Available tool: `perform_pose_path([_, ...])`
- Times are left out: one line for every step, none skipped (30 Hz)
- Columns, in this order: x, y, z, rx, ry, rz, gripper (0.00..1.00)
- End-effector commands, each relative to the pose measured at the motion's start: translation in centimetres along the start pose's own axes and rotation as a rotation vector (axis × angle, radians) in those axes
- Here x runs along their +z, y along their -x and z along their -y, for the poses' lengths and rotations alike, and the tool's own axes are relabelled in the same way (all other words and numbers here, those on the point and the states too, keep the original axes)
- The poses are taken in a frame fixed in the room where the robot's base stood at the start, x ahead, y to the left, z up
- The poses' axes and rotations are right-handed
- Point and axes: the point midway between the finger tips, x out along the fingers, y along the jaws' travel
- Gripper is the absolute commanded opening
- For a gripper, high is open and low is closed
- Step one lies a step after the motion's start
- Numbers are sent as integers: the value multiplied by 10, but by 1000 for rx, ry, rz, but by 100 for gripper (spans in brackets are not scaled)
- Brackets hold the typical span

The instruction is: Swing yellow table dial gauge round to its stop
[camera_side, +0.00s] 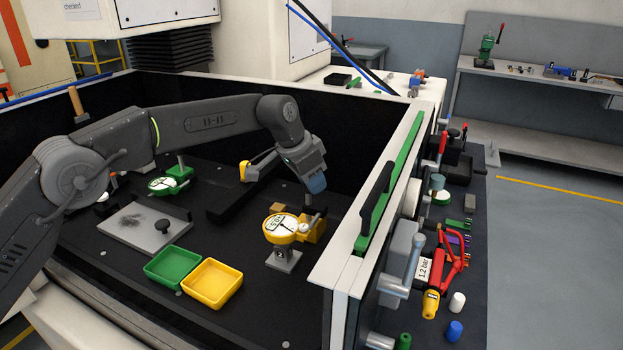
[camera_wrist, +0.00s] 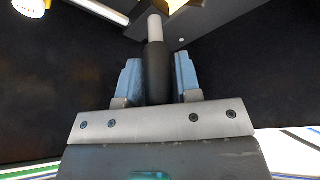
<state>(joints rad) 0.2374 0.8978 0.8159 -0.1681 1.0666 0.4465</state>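The yellow table dial gauge (camera_side: 281,228) has a round white dial in a yellow ring. A yellow block (camera_side: 314,230) is at its right, and a grey stand (camera_side: 284,259) is under the dial. My gripper (camera_side: 316,185) points down just behind and above the block. In the wrist view its two blue fingers (camera_wrist: 158,75) stand on either side of a black handle (camera_wrist: 156,72) with a grey rod (camera_wrist: 155,27) leading to the yellow part. The gaps beside the handle are too thin to tell whether the fingers touch it. A dial edge (camera_wrist: 30,7) shows at top left.
A green dial gauge (camera_side: 166,184) stands at the left. Green (camera_side: 172,265) and yellow (camera_side: 213,284) trays lie in front left of the gauge. The light wall (camera_side: 352,262) rises close at right.

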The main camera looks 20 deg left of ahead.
Motion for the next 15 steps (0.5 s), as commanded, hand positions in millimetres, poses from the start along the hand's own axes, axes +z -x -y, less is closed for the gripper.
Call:
perform_pose_path([0,0,0,0,0,0,27])
perform_pose_path([0,0,0,0,0,0,24])
perform_pose_path([0,0,0,0,0,0,20])
perform_pose_path([0,0,0,0,0,0,17])
perform_pose_path([0,0,0,0,0,0,14])
perform_pose_path([0,0,0,0,0,0,11])
perform_pose_path([0,0,0,0,0,0,8])
perform_pose_path([0,0,0,0,0,0,5])
perform_pose_path([0,0,0,0,0,0,1])
perform_pose_path([0,0,0,0,0,0,0])
perform_pose_path([0,0,0,0,0,0,0])
perform_pose_path([0,0,0,0,0,0,0])
perform_pose_path([0,0,0,0,0,0,0])
perform_pose_path([0,0,0,0,0,0,0])
perform_pose_path([0,0,0,0,0,0,0])
